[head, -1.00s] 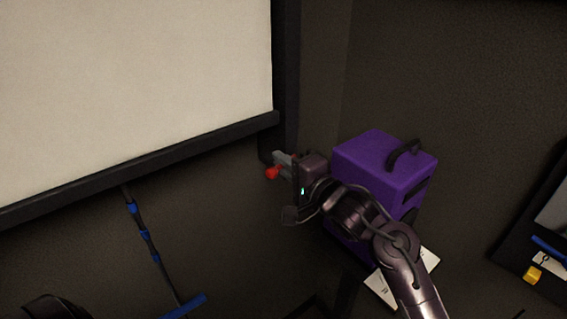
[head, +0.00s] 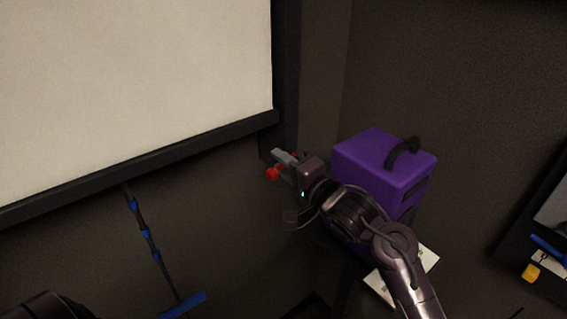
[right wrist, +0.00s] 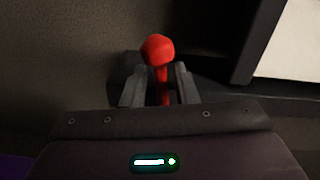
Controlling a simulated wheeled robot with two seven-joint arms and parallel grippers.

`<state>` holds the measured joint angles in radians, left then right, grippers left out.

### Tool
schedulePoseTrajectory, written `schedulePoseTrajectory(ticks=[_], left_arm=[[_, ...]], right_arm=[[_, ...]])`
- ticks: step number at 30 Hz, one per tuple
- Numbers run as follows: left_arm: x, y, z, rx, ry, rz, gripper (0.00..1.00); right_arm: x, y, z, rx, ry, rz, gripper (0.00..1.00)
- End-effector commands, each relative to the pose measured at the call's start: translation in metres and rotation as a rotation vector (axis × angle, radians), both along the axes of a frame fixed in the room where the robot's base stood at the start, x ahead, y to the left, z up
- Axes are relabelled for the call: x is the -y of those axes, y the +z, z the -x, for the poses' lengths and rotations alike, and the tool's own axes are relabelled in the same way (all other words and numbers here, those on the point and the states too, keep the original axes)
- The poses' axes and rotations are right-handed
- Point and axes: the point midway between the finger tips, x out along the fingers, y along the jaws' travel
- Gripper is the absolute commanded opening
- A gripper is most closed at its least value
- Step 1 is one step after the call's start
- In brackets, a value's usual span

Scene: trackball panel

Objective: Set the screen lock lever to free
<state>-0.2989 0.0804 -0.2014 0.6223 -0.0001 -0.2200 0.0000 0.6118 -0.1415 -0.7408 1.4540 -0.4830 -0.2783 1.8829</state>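The screen lock lever has a red knob (head: 272,174) and sits below the lower right corner of the large screen (head: 130,85). In the right wrist view the red knob (right wrist: 158,48) tops a red shaft that runs down between the two fingers. My right gripper (head: 282,165) is at the lever. In the right wrist view its fingers (right wrist: 159,85) stand apart on either side of the shaft, with a visible gap on each side. The lever's base is partly hidden by the fingers. At the lower left of the head view only a dark part of my left arm shows.
A purple box with a black handle (head: 377,170) stands right beside my right arm. White papers (head: 428,258) lie below it. A dark panel with a yellow block (head: 530,273) is at the far right. A blue-banded pole (head: 145,235) leans under the screen.

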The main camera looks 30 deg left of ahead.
Motion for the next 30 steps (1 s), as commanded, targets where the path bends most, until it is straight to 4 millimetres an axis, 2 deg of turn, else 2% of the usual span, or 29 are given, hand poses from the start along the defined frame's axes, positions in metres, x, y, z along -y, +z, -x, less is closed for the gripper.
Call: schedulePoseTrajectory(ticks=[11,24,30], left_arm=[[0.000,-0.002,0.001,-0.002,0.001,0.000,0.36],[0.000,-0.017,0.002,-0.003,0.002,0.000,0.36],[0.000,-0.018,0.002,-0.004,0.003,-0.001,0.36]], right_arm=[[0.004,0.000,0.001,0.001,-0.001,-0.002,0.30],[0.063,0.001,0.025,0.000,-0.002,-0.002,0.30],[0.072,0.002,0.030,0.000,-0.001,-0.001,0.30]])
